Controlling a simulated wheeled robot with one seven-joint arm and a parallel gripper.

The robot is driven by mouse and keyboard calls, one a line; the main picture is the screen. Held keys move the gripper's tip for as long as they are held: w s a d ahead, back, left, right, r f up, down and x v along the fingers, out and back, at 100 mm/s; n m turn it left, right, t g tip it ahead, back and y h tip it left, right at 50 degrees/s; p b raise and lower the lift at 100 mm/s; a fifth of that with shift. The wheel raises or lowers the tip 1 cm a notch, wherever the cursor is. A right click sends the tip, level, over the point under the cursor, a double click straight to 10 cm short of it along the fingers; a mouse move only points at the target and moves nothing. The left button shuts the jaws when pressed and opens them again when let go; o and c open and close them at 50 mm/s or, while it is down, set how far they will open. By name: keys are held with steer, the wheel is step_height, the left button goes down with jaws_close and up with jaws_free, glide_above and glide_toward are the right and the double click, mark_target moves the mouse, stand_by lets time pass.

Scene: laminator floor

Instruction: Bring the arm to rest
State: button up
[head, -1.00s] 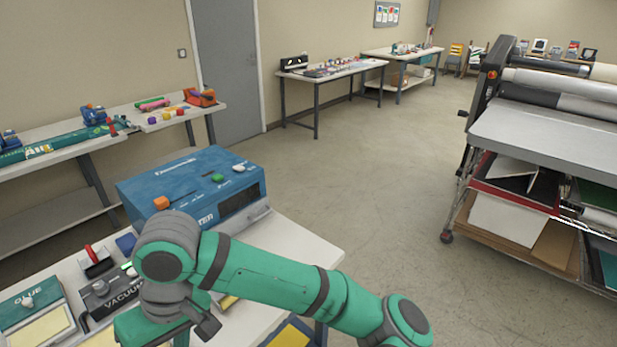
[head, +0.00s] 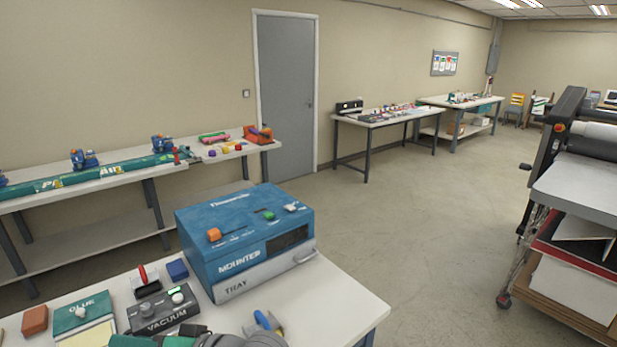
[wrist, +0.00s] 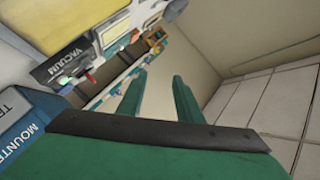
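My arm (head: 245,340) shows only at the bottom edge of the head view, low in front of the near table. My gripper is outside the head view. In the wrist view my gripper (wrist: 157,97) shows two green fingers standing apart, with nothing held between them. Beyond the fingers, the wrist view is tilted and shows the vacuum box (wrist: 70,62) at upper left and the blue mounter (wrist: 25,118) at the left edge.
The near table (head: 345,305) holds the mounter (head: 250,238), the vacuum box (head: 165,312), a glue box (head: 82,315) and small blocks. A long bench (head: 110,180) lines the left wall. A laminator (head: 580,190) stands right. The floor (head: 420,220) between is clear.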

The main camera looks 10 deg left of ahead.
steer(key=w+d+f+m+t, duration=0.6)
steer(key=w+d+m+t, duration=0.15)
steer(key=t, duration=0.35)
steer(key=s+d+f+m+t+h, duration=0.25)
steer(key=s+d+f+h, duration=0.2)
steer(key=d+f, duration=0.35)
steer(key=s+d+f+m+t+h, duration=0.2)
steer(key=s+d+f+m+h, duration=0.1)
steer(key=d+f+h, duration=0.4)
steer(key=s+d+f+n+h, duration=0.2)
steer(key=s+d+n, duration=0.1)
steer(key=s+d, duration=0.4)
steer(key=s+d+f+n+h, duration=0.2)
steer(key=s+d, duration=0.6)
steer(key=s, duration=0.6)
steer(key=shift+d+f+n+g, duration=0.25)
steer(key=shift+f+n+g, duration=0.15)
steer(key=shift+n, duration=0.2)
steer(key=shift+a, duration=0.15)
